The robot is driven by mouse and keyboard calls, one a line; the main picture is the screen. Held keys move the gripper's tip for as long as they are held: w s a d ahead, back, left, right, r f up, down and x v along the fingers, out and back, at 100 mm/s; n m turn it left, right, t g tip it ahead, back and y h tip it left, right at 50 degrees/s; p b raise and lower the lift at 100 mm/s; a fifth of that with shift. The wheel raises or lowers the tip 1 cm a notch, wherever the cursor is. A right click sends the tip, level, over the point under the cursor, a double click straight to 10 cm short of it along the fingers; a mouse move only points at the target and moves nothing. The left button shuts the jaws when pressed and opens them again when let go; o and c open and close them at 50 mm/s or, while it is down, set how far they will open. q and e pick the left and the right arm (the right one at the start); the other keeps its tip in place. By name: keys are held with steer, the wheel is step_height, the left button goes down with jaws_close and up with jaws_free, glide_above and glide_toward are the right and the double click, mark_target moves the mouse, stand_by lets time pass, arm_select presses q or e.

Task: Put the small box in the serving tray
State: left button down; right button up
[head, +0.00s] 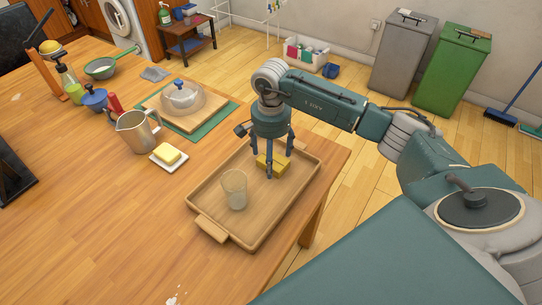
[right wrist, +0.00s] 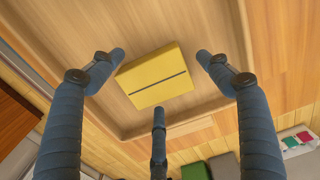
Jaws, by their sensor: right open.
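The small yellow box (head: 280,166) lies on the floor of the wooden serving tray (head: 262,228), toward its far end. In the right wrist view the small box (right wrist: 153,72) has a dark line along one side and sits between my spread fingers. My right gripper (head: 271,163) points down over the box, its fingers open around it. In the right wrist view the right gripper (right wrist: 161,62) shows gaps between its side fingers and the box; contact with the third finger is unclear. My left gripper is not in view.
A clear glass (head: 234,188) stands in the tray near the box. Left of the tray are a butter dish (head: 168,157), a metal pitcher (head: 137,131) and a glass dome (head: 183,97) on a board. The table's near left part is mostly clear.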

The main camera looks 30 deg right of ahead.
step_height(320, 180, up, 12)
stand_by(0.4)
stand_by(0.3)
jaws_close()
stand_by(1.0)
steer(key=shift+f, duration=0.1)
